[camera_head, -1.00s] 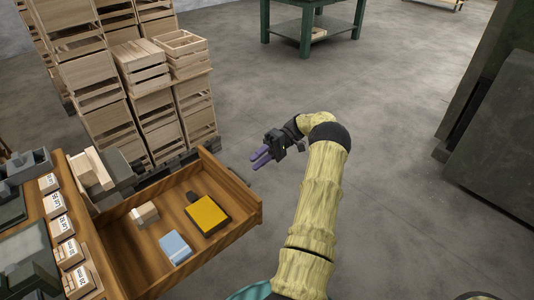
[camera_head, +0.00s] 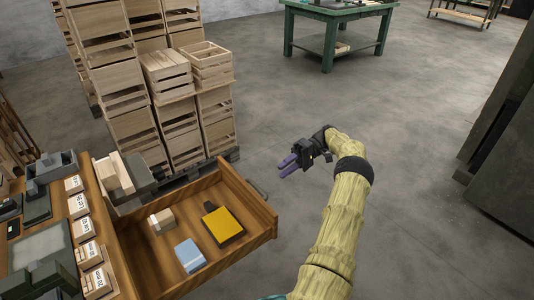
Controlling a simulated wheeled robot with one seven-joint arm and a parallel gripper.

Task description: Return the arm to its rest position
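My arm, in a yellowish sleeve, reaches up from the bottom of the head view and bends left at the wrist. My gripper (camera_head: 287,166) hangs over the grey floor, just right of the open drawer and clear of it. Two purple fingers show with a narrow gap between them, and nothing is seen held. The open wooden drawer (camera_head: 262,222) holds a yellow-topped dark item (camera_head: 222,223), a light blue box (camera_head: 189,256) and a small pale wooden block (camera_head: 161,221).
A wooden workbench (camera_head: 109,236) with several small labelled boxes is at left. Stacked wooden crates (camera_head: 130,87) stand behind the drawer. A green table (camera_head: 335,16) is at the back and a dark cabinet (camera_head: 510,145) at right. The floor (camera_head: 420,120) between is clear.

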